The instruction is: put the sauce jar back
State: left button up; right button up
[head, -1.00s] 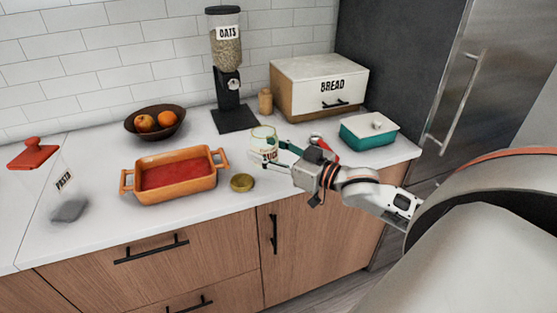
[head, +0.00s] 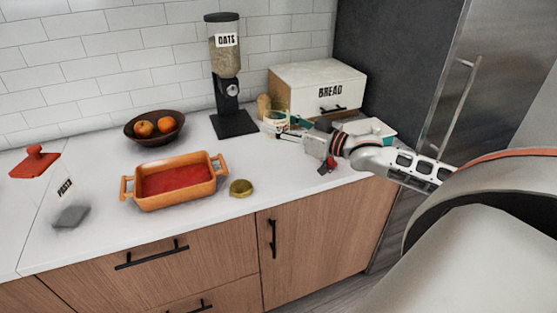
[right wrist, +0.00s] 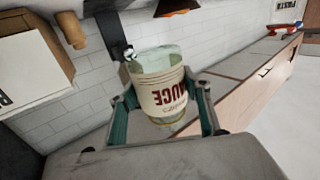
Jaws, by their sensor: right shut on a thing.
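The sauce jar (head: 275,122) is a clear glass jar with a cream label, held above the counter's back part, in front of the bread box. My right gripper (head: 290,127) is shut on it. In the right wrist view the sauce jar (right wrist: 162,95) sits between the two fingers of my right gripper (right wrist: 163,112), its label reading SAUCE upside down. The jar's mouth looks uncovered. A gold lid (head: 241,187) lies on the counter beside the orange baking dish (head: 172,199), which holds red sauce. My left gripper is not in view.
The oats dispenser (head: 227,75) stands left of the jar. The bread box (head: 318,88), a small wooden shaker (head: 263,105) and a teal dish (head: 375,127) are close to my right gripper.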

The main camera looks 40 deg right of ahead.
notch_tip(320, 180, down, 7)
jog(key=shift+f+b, duration=0.1)
jog(key=shift+b, duration=0.25)
jog(key=shift+f+b, duration=0.3)
jog(key=shift+f, duration=1.85)
jog(key=shift+f, duration=0.1)
jog(key=o, duration=1.4)
jog(key=shift+f, duration=0.1)
jog(key=shift+p+v, duration=0.55)
jog(key=shift+v, duration=5.45)
